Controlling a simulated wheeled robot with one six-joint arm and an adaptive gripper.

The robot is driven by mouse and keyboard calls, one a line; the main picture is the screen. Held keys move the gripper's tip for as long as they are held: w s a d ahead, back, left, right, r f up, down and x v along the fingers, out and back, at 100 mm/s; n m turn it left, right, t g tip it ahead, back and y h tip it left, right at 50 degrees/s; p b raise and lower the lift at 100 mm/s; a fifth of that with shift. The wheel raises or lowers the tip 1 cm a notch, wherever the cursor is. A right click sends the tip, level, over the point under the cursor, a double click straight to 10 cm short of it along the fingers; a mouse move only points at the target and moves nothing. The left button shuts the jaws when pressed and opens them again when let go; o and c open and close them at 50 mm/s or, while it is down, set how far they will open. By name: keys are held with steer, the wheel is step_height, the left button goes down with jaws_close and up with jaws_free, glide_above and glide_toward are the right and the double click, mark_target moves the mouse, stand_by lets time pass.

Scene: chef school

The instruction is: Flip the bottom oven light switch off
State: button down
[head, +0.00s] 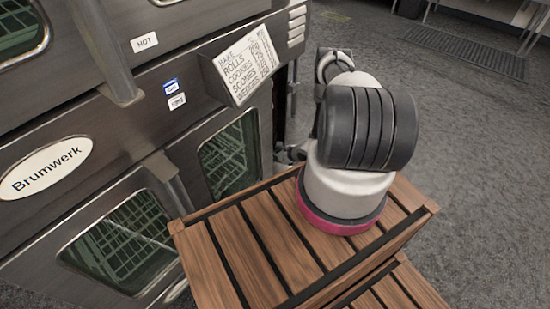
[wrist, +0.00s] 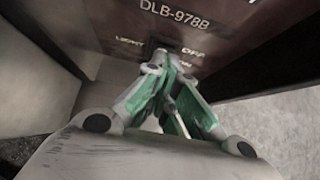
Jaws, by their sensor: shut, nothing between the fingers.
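In the wrist view, the light switch (wrist: 172,44) is a small dark patch on the oven's dark panel, between printed words that seem to read "LIGHT" and "OFF". My gripper (wrist: 163,60), with green finger pads, is shut and empty. Its fingertips are right at the lower edge of the switch and partly cover it. I cannot tell whether they touch it or which way the switch is set. In the head view, the double-deck oven (head: 120,120) stands at the left. The switch and my fingertips are hidden there.
The label "DLB-978B" (wrist: 174,8) is above the switch. In the head view, a handwritten baking sign (head: 243,65) and a "Brumwerk" plate (head: 45,168) are on the oven front. Grey floor (head: 465,150) is open at the right, with a dark floor grate (head: 465,52) farther back.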

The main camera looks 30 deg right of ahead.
steer(key=shift+r, duration=0.1)
steer(key=shift+r, duration=0.7)
